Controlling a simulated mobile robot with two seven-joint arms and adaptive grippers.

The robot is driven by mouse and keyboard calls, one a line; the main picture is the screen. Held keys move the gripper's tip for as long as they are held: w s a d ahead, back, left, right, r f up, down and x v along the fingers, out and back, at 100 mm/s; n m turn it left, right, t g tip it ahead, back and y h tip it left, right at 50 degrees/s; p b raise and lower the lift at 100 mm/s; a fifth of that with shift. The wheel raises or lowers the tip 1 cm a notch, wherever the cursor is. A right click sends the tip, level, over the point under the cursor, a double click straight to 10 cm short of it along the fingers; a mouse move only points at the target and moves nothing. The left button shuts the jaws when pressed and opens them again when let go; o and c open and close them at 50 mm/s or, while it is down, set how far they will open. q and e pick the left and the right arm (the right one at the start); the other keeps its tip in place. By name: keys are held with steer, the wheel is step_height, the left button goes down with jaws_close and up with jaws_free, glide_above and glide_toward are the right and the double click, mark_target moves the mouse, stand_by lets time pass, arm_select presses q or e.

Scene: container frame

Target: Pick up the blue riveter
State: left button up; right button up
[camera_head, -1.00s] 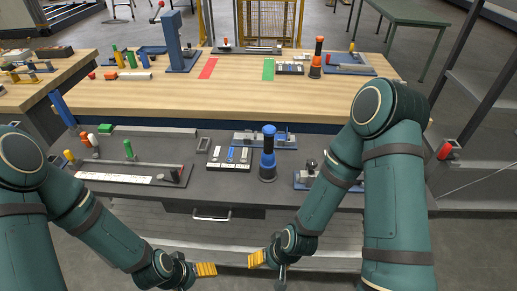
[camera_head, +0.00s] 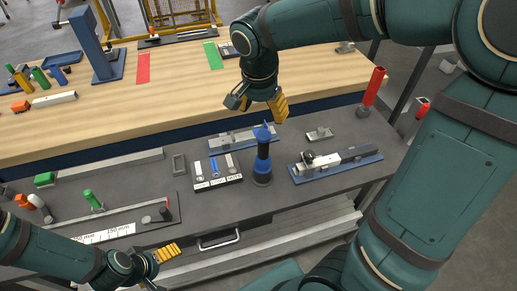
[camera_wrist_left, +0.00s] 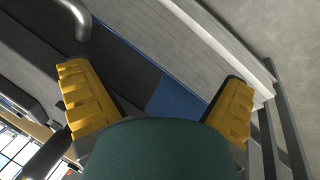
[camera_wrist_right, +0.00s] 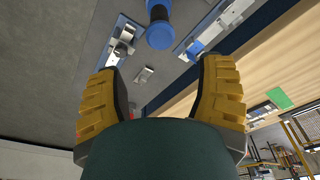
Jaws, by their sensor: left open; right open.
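The blue riveter (camera_head: 263,157) stands upright on the grey bench surface, with a dark base and a blue body. My right gripper (camera_head: 281,108) is just above and behind it in the head view, open and empty. In the right wrist view the riveter's blue top (camera_wrist_right: 160,36) shows beyond and between the open yellow fingers (camera_wrist_right: 160,105), apart from them. My left gripper (camera_head: 167,253) is open and empty, low at the front edge of the bench near the drawer handle. It also shows open in the left wrist view (camera_wrist_left: 160,105).
A small tray of parts (camera_head: 217,172) stands left of the riveter. A blue-based fixture (camera_head: 335,164) lies to its right, and another (camera_head: 238,138) behind it. A red post (camera_head: 373,90) stands at the right. A wooden table (camera_head: 180,95) lies behind.

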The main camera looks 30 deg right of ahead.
mark_target(264, 143)
steer(key=f, duration=0.5)
steer(key=d+f+b, duration=0.1)
steer(key=f, duration=0.1)
steer(key=shift+w+f, duration=0.15)
steer(key=shift+w+d+f+b, duration=0.15)
steer(key=shift+f+b, duration=0.1)
steer(key=shift+f, duration=1.25)
steer(key=shift+w+a+f+b, duration=0.1)
steer(key=shift+f+b, duration=0.15)
steer(key=shift+f, duration=1.25)
steer(key=shift+r, duration=0.1)
jaws_close()
